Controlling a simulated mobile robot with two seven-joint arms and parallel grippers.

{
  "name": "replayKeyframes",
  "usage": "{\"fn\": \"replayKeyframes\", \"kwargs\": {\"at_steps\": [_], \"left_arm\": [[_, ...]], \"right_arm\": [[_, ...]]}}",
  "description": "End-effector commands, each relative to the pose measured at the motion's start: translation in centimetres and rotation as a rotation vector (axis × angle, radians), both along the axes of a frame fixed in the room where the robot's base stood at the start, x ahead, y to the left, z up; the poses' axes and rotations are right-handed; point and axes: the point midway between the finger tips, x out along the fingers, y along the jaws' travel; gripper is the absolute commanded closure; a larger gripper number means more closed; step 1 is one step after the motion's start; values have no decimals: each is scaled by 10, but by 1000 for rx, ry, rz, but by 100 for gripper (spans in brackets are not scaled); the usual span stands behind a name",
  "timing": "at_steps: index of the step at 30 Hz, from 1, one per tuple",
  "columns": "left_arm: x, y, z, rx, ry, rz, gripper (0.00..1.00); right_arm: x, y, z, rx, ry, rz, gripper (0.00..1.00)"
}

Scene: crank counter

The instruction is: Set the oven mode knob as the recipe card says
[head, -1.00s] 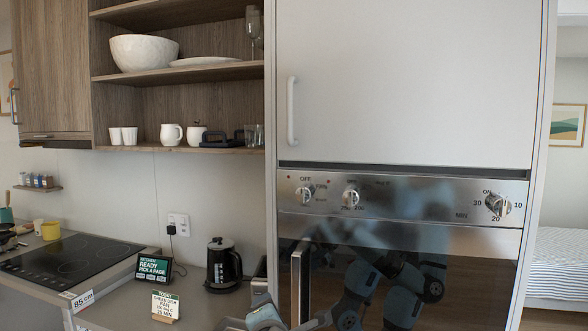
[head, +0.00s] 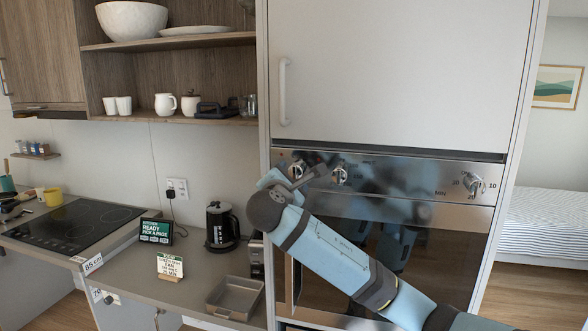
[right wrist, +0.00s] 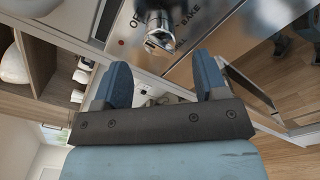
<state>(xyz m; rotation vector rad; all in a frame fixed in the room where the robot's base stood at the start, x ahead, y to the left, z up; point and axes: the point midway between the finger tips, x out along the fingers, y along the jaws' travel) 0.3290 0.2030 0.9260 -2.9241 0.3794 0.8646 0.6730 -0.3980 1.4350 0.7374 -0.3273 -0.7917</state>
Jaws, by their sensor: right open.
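The oven mode knob (head: 297,169) is the leftmost round metal knob on the steel control panel. In the right wrist view the knob (right wrist: 157,30) is close ahead of the fingertips, with "BAKE" printed beside it. I cannot clearly tell which mark it points to. My right gripper (right wrist: 161,78) is open and empty, its two blue fingers apart and short of the knob. In the head view the right gripper (head: 293,182) is just below and in front of the knob. The recipe card (head: 170,266) stands on the counter; its small text seems to include FAN and 25 MIN.
A second knob (head: 339,174) is close to the right, and a timer knob (head: 474,185) is at the far right. The oven door handle (head: 293,285) is below. A kettle (head: 221,226), a sign (head: 156,231) and a grey tray (head: 235,298) are on the counter.

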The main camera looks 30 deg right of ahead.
Motion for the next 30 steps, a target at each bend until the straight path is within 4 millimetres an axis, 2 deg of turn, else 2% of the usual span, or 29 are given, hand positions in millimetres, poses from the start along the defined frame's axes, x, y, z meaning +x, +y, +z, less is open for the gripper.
{"fn": "replayKeyframes", "kwargs": {"at_steps": [4, 9, 19, 20, 26, 30], "left_arm": [[-2, 1, 8, -2, 3, 5, 100], [-4, 0, 5, -17, 19, 26, 100], [-6, 0, -2, -20, 33, 34, 100], [-6, 1, -2, -20, 33, 33, 100], [-2, 1, 2, -18, 22, 31, 100], [0, 1, 5, -19, 16, 31, 100]], "right_arm": [[17, -19, 2, -1, 1, -1, 34], [27, -30, 0, 0, 1, 1, 34], [30, -33, 0, 1, 0, 2, 34], [30, -33, 0, 1, 0, 2, 36], [30, -32, 0, 1, 0, 2, 82], [30, -32, -1, 2, -1, 2, 84]]}}
